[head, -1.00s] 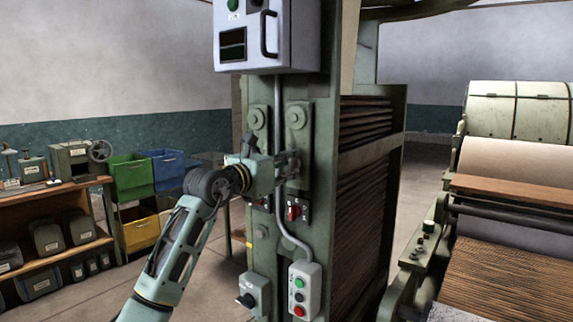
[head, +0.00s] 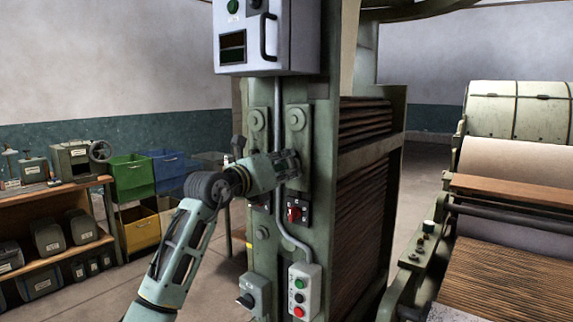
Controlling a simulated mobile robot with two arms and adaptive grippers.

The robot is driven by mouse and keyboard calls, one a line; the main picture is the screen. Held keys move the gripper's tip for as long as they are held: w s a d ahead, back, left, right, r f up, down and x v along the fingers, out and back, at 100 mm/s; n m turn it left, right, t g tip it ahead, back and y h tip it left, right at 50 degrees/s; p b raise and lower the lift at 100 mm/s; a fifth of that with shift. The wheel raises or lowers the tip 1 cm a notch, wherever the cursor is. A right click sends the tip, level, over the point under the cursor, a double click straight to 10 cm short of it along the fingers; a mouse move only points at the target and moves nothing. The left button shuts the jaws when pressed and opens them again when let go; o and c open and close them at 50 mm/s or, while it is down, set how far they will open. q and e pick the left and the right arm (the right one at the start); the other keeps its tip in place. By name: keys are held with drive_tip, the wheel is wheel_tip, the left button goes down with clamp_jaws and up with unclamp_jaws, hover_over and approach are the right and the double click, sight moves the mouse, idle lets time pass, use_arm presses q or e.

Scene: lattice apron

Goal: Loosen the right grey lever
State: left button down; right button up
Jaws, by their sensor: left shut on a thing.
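My left gripper (head: 290,165) comes in from the left and is shut at the right-hand mounting plate (head: 297,119) on the green machine column. The right grey lever is in its jaws and is almost wholly hidden by the fingers, so its exact angle cannot be told. A second mounting plate (head: 258,120) with a round boss sits to the left. A dark handle end (head: 238,143) shows at its left, above my wrist. My right gripper is not in view.
A red rotary switch (head: 294,211) sits just below the gripper, beside a grey conduit (head: 284,235). A push-button box (head: 304,290) hangs lower. A control cabinet (head: 285,45) juts out above. Shelves with bins (head: 132,178) stand at the left.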

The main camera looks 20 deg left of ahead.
use_arm(q)
drive_tip(key=n+p, duration=0.1)
drive_tip(key=n, duration=0.2)
drive_tip(key=shift+r+n, duration=0.15)
drive_tip(key=shift+n, duration=0.25)
drive_tip(key=shift+a+n+p, duration=0.15)
drive_tip(key=shift+n+p, duration=0.95)
drive_tip(key=shift+n, duration=0.6)
drive_tip(key=c, duration=1.8)
unclamp_jaws()
drive_tip(key=shift+w+f, duration=0.1)
drive_tip(key=shift+f, duration=0.1)
drive_tip(key=shift+f, duration=0.1)
drive_tip(key=v, duration=1.2)
